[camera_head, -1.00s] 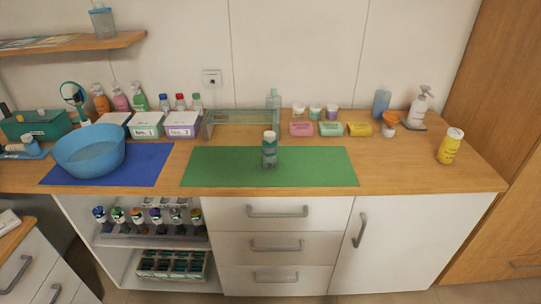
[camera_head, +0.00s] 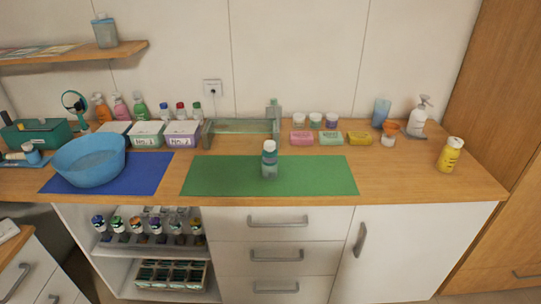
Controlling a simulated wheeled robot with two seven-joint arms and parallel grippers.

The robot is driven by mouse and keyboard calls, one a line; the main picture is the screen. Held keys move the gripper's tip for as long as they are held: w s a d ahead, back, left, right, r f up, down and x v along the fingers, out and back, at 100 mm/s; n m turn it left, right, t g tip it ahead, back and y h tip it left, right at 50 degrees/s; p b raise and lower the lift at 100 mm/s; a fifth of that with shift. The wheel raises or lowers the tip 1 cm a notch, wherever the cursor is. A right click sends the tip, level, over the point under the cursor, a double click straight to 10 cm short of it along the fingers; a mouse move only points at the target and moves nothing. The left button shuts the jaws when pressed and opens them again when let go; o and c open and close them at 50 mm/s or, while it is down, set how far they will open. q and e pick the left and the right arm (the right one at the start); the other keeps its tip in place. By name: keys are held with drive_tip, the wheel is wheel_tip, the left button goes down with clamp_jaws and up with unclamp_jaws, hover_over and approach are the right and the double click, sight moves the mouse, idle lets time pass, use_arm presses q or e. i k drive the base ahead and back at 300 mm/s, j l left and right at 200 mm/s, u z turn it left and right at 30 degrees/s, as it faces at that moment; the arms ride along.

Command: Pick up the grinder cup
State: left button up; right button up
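I cannot tell for sure which thing is the grinder cup. A small upright bottle-like container (camera_head: 269,160) with a teal-grey body and a pale top stands alone on the green mat (camera_head: 215,177); it may be the grinder or its cup. Neither of my grippers is in the head view, and nothing touches this container.
A blue bowl (camera_head: 90,163) sits on a blue mat at the left. Behind the green mat stand a greenish clear rack (camera_head: 240,126), white boxes (camera_head: 147,135), small jars and coloured packs (camera_head: 331,139). A yellow bottle (camera_head: 449,155) stands right. The counter's right front is clear.

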sight(269, 174)
drive_tip(key=i, duration=1.15)
